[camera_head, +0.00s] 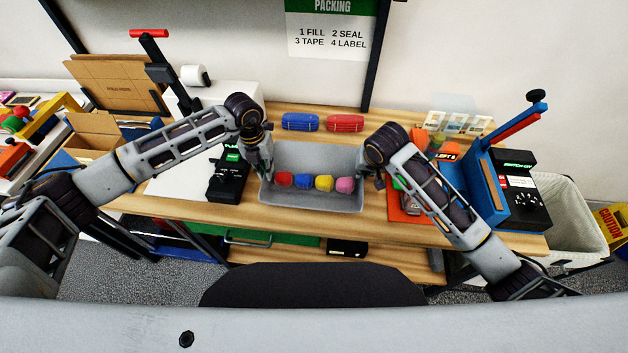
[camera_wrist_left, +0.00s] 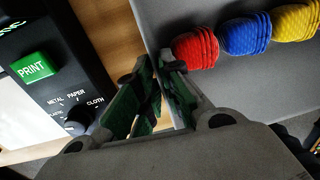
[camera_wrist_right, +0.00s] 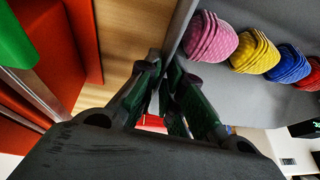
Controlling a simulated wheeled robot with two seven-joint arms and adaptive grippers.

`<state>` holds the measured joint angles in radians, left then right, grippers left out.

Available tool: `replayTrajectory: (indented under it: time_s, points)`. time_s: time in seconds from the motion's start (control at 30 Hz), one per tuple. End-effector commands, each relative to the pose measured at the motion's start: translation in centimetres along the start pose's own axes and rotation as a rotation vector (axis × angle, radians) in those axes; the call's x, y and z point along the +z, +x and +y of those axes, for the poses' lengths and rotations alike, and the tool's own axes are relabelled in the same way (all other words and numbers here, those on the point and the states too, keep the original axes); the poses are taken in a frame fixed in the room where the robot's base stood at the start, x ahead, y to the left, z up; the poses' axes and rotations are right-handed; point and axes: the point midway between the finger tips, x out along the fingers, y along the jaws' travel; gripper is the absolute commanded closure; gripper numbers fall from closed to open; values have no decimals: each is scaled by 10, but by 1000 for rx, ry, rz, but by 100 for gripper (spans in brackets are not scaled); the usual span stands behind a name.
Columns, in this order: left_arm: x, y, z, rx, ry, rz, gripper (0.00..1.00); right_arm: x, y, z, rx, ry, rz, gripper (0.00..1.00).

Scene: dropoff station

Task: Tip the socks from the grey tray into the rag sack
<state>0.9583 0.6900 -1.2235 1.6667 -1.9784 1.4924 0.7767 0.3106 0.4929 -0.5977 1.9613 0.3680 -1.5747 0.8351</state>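The grey tray (camera_head: 315,156) is at the middle of the wooden table in the head view, looking level. In it lie rolled socks in a row: red (camera_head: 283,179), blue (camera_head: 303,181), yellow (camera_head: 324,183) and pink (camera_head: 345,185). My left gripper (camera_head: 266,172) is shut on the tray's left wall. My right gripper (camera_head: 367,174) is shut on its right wall. In both wrist views the wall edge runs between close fingers. A pale, open sack (camera_head: 572,212), seemingly the rag sack, hangs in a frame right of the table.
A black PRINT device (camera_head: 228,180) stands close left of the tray. Blue and red rolls (camera_head: 300,121) lie behind it. An orange-red item (camera_head: 403,207), a blue clamp stand (camera_head: 488,185) and a black device (camera_head: 522,192) stand between tray and sack. A cardboard box (camera_head: 95,135) is left.

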Motion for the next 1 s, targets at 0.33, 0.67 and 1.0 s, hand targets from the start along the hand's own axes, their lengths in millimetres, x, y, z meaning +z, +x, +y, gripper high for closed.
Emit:
replayTrajectory:
  time_s: [0.33, 0.67, 1.0]
  points:
    - [0, 13, -1, -1, 1, 0, 91, 0, 13, 0, 0, 0, 0, 91]
    - [0, 13, 0, -1, 1, 0, 100, 0, 13, 0, 0, 0, 1, 100]
    - [0, 12, -1, -1, 1, -1, 100, -1, 12, 0, -1, 0, 2, 100]
